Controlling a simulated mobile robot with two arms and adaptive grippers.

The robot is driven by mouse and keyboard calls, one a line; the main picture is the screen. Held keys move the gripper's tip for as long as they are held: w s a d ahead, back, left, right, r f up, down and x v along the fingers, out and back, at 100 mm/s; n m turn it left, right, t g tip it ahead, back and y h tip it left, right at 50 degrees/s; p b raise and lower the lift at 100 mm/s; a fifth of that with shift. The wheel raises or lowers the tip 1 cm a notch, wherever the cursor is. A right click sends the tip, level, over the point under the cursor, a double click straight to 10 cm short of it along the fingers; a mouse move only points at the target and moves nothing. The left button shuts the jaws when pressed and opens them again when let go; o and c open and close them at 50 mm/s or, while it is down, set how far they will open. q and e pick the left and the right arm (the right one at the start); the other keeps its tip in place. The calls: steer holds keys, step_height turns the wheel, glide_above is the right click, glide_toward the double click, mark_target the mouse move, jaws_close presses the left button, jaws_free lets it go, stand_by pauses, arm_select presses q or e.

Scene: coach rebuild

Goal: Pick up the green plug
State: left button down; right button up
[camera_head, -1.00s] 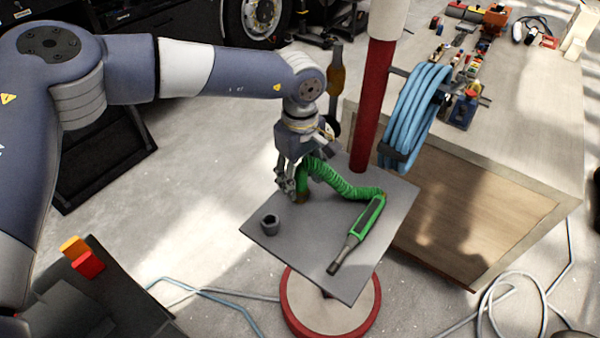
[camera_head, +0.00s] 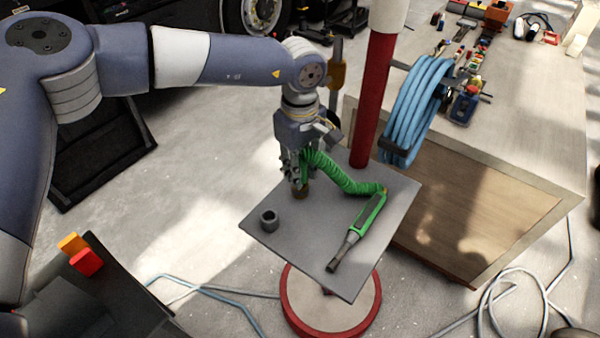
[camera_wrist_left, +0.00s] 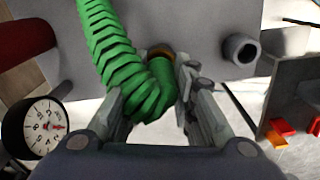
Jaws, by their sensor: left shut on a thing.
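The green plug (camera_wrist_left: 160,92) is the end of a ribbed green coil with a brass-coloured tip. In the head view its brass tip (camera_head: 300,191) shows just below my left gripper (camera_head: 294,178), over the left part of the grey tray (camera_head: 300,247). My left gripper is shut on the plug, with one finger on each side in the left wrist view (camera_wrist_left: 155,108). The coil (camera_head: 338,178) runs right to a green-handled tool (camera_head: 363,223) lying on the tray. The gripper partly hides the plug in the head view. My right gripper is out of view.
A grey hollow nut (camera_head: 269,220) stands on the tray's left side. A red post (camera_head: 373,110) rises behind it, with a blue hose coil (camera_head: 412,110) to its right. A wooden bench (camera_head: 545,130) with several tools is at the right.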

arm_select(q)
step_height(320, 180, up, 2)
steer(key=shift+r+b, duration=0.1)
steer(key=shift+b, duration=0.75)
steer(key=s+a+r+b, duration=0.1)
steer(key=s+b, duration=0.2)
steer(key=s, duration=0.5)
steer(key=s+a+r+b, duration=0.1)
steer(key=s+a+b, duration=0.15)
steer(key=s, duration=0.45)
steer(key=r, duration=0.1)
steer(key=r+p, duration=0.1)
steer(key=r, duration=0.1)
steer(key=s+r, duration=0.1)
steer(key=shift+d+r+p, duration=0.25)
steer(key=shift+d+p, duration=0.1)
steer(key=shift+w, duration=0.1)
